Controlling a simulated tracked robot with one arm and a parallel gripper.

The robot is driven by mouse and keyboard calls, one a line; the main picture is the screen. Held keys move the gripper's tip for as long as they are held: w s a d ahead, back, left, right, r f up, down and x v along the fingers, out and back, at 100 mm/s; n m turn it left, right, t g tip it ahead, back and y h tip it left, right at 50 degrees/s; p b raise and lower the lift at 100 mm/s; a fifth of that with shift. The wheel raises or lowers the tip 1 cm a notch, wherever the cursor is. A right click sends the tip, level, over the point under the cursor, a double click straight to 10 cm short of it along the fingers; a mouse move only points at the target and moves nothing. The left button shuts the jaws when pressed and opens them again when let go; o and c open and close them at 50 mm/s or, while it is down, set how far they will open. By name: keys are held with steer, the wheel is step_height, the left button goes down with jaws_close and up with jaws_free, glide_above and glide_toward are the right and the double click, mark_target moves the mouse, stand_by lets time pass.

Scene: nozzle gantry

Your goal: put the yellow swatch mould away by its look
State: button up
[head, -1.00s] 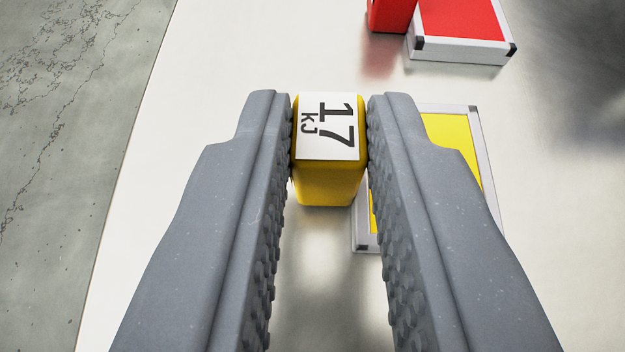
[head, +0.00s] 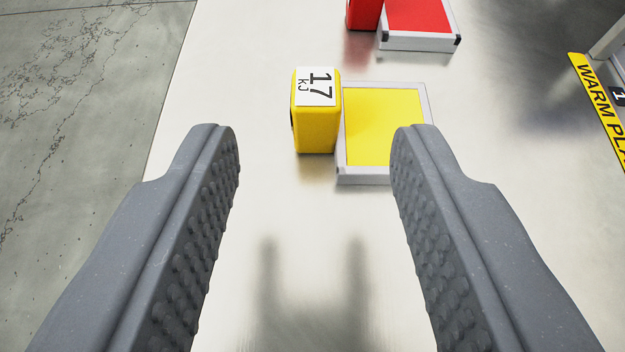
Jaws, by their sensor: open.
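The yellow swatch mould (head: 317,128) is a yellow block with a white label reading "17 kJ" on its top. It stands on the pale metal table just left of a tray (head: 363,176) with a yellow panel and a silver rim, close against that rim and not on the panel. I cannot tell if the two touch. My gripper (head: 312,130) is open and empty, its two grey studded fingers wide apart. The mould is beyond the fingertips, between them in the picture.
A red block (head: 363,14) stands beside a red-panelled tray (head: 420,42) at the top. A yellow strip lettered "WARM PLA" (head: 597,105) lies at the right edge, by a grey frame. The table (head: 250,220) is bare in front; its left edge borders a grey floor (head: 80,120).

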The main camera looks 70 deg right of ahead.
steer(key=p+v, duration=0.1)
steer(key=v, duration=0.6)
steer(key=shift+f, duration=0.1)
